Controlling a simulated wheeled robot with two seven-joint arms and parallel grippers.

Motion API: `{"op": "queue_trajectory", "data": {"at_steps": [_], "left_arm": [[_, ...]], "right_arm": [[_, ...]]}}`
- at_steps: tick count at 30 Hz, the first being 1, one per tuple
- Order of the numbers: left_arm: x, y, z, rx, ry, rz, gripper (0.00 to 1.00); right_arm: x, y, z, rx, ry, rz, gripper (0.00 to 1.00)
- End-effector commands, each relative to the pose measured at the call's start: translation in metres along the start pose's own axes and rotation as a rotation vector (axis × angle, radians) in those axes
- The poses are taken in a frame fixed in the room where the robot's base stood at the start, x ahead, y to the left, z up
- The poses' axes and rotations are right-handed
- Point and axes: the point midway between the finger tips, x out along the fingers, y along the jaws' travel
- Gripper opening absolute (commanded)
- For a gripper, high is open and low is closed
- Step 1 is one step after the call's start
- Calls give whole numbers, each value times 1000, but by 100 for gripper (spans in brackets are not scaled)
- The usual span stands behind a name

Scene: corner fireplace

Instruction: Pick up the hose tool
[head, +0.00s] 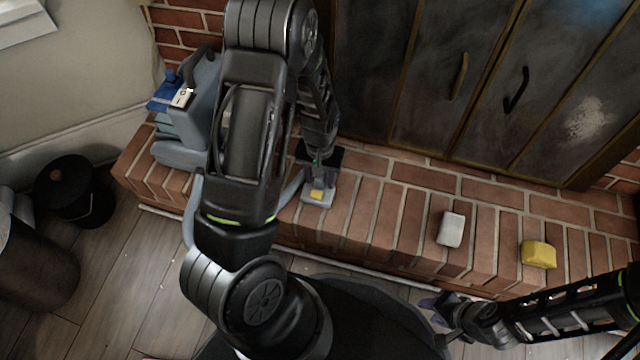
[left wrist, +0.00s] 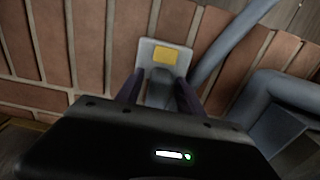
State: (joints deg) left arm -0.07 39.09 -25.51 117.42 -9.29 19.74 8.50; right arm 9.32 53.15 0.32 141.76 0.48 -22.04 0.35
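The hose tool (head: 318,194) is a small grey head with a yellow patch, lying on the brick hearth below my left arm. It also shows in the left wrist view (left wrist: 164,55), with its grey neck running back between my fingers. My left gripper (head: 318,172) is right over the tool, and its dark fingers (left wrist: 160,90) stand apart, one on each side of the neck. I see no clear grip on it. The neck's far part is hidden by my gripper body. My right gripper (head: 436,304) is low, in front of the hearth, away from the tool.
A grey-blue machine (head: 198,105) stands on the hearth's left end, with a grey hose (head: 292,188) near the tool. A white block (head: 451,229) and a yellow sponge-like block (head: 538,254) lie to the right. Dark fireplace doors (head: 450,80) rise behind. A black bucket (head: 72,190) is on the floor.

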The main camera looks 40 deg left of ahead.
Motion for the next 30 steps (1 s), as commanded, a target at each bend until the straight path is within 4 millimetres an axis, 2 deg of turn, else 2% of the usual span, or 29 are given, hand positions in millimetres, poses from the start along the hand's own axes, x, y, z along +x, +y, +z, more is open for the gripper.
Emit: {"op": "queue_trajectory", "data": {"at_steps": [2, 15, 30], "left_arm": [[0, 0, 0, 0, 0, 0, 37], [0, 0, 0, 0, 0, 0, 1], [0, 0, 0, 0, 0, 0, 0]], "right_arm": [[0, 0, 0, 0, 0, 0, 36], [0, 0, 0, 0, 0, 0, 36], [0, 0, 0, 0, 0, 0, 36]]}}
